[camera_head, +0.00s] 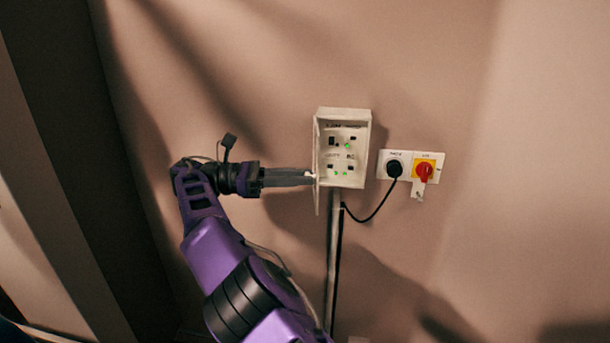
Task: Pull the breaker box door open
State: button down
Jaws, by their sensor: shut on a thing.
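The breaker box (346,114) is a small white box on the wall near the middle of the view. Its inner panel shows black switches and green lights. The breaker box door (316,155) stands swung out at the box's left side and is seen nearly edge-on. My gripper (311,178) reaches in from the left and is shut on the door at its lower part. The exact grip point is too small to make out clearly.
A white plate with a black plug (394,168) and a red rotary switch on yellow (424,171) sits right of the box. A black cable hangs from the plug toward a vertical conduit (333,260) below the box. Dark panelling (75,130) stands at left.

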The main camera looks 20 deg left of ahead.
dwell(0.4)
jog(key=c, duration=0.7)
grip_release()
jog(key=shift+c, duration=0.2)
jog(key=shift+w+d, duration=0.1)
jog(key=shift+d, duration=0.05)
